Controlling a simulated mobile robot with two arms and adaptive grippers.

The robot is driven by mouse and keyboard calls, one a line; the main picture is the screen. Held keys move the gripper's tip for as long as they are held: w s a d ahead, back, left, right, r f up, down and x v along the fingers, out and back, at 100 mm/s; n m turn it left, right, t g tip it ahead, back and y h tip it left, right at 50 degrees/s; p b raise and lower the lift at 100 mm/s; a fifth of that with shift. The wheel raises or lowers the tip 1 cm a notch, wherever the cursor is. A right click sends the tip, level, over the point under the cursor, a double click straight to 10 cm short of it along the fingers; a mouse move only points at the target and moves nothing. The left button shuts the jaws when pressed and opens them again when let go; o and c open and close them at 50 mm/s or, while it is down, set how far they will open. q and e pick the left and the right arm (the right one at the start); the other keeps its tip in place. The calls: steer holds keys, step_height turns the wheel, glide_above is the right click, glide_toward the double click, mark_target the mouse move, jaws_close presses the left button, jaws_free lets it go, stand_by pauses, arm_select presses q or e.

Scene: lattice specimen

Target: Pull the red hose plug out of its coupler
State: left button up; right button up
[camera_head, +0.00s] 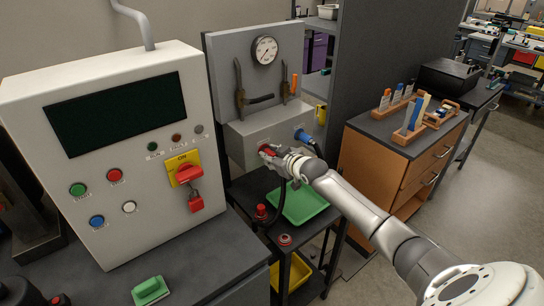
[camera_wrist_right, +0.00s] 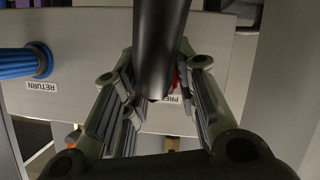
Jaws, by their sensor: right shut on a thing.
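The red hose plug (camera_head: 265,148) shows as a bit of red at the front of the grey coupler box (camera_head: 240,142). My right gripper (camera_head: 272,154) is at the box face, shut on the plug. In the right wrist view, the fingers of my right gripper (camera_wrist_right: 155,85) stand on both sides of a thick black hose (camera_wrist_right: 160,45), and a sliver of red (camera_wrist_right: 176,80) shows beside it. A label starting "PRE" is partly covered there. The coupler is hidden, so I cannot tell how deep the plug sits. My left gripper is not in view.
A blue plug (camera_head: 303,136) sits right of the red one, by a "RETURN" label (camera_wrist_right: 41,87). Below are a green tray (camera_head: 300,203) and red-topped parts (camera_head: 261,212) on a dark cart. A control cabinet (camera_head: 110,130) stands left, a wooden drawer unit (camera_head: 390,160) right.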

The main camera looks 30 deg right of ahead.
steer(key=o, duration=0.4)
steer(key=shift+c, duration=1.4)
steer(key=shift+s+r+p, duration=0.1)
steer(key=shift+s+p, duration=0.25)
steer(key=shift+s+d+p, duration=0.1)
steer(key=shift+s+p, duration=0.15)
steer(key=shift+p, duration=0.05)
steer(key=s+p, duration=0.3)
steer(key=s, duration=0.1)
steer(key=shift+s+d+p, duration=0.15)
steer(key=shift+s+p, duration=0.05)
steer(key=shift+p, duration=0.1)
